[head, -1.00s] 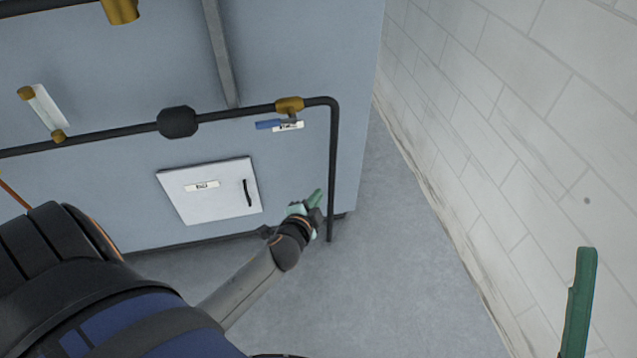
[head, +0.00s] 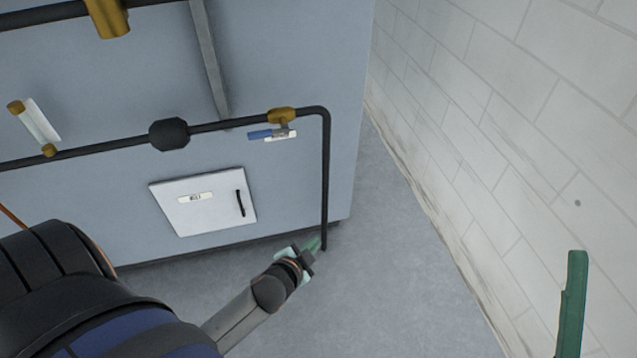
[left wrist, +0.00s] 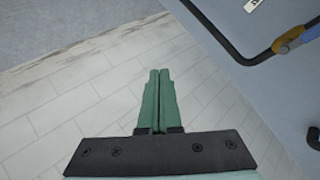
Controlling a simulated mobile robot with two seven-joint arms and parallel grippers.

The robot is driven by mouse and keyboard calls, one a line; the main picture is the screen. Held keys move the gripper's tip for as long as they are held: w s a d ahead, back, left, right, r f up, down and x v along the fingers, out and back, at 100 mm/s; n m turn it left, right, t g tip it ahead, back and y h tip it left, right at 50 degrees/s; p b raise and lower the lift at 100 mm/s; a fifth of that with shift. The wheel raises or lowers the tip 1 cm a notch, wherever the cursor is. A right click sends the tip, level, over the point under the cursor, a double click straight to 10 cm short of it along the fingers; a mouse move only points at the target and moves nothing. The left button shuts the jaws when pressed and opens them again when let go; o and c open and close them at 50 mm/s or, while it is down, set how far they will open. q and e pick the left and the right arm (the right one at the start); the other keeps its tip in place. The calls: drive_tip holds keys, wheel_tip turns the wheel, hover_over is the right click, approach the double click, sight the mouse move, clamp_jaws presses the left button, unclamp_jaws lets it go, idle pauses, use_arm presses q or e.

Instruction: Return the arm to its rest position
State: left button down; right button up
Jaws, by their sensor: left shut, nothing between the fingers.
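My left gripper (head: 314,244) has green fingers and sits low in front of the blue-grey washer cabinet (head: 285,185), close to the lower end of the black vertical pipe. In the left wrist view its two fingers (left wrist: 158,80) lie together, shut and empty. My left arm comes in from the lower left. A single green finger (head: 574,300) of my right gripper shows at the lower right edge. The rest of that gripper is out of view, so its opening cannot be judged.
The black pipe (head: 326,180) carries a brass valve with a blue lever (head: 260,134). A white hatch (head: 215,215) with a black handle is closed on the cabinet. A white block wall (head: 500,130) stands at the right. Grey floor (head: 400,280) is clear between wall and cabinet.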

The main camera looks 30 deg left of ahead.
drive_tip(key=w+d+f+m+g+h, duration=0.15)
drive_tip(key=w+f+m+h, duration=0.3)
drive_tip(key=f, duration=0.55)
drive_tip(key=w+d+f+m+g+h, duration=0.1)
drive_tip(key=w+f+m+g+h, duration=0.3)
drive_tip(key=f, duration=0.7)
use_arm(q)
drive_tip(key=s+d+f+n+g+h, duration=0.2)
drive_tip(key=s+d+f+n+h, duration=0.1)
drive_tip(key=s+d, duration=0.6)
drive_tip(key=s+n+h, duration=0.1)
drive_tip(key=s, duration=0.2)
drive_tip(key=shift+s+d+n, duration=0.2)
drive_tip(key=shift+s+n, duration=0.1)
use_arm(e)
drive_tip(key=s+d+f+m+g+h, duration=0.1)
drive_tip(key=s+f, duration=0.4)
drive_tip(key=f, duration=0.8)
drive_tip(key=s+d+f+m+g+h, duration=0.1)
drive_tip(key=s+f+g+h, duration=0.2)
drive_tip(key=f, duration=1)
drive_tip(key=s+g, duration=0.2)
drive_tip(key=g, duration=0.1)
drive_tip(key=shift+s+h, duration=0.35)
drive_tip(key=shift+s, duration=0.05)
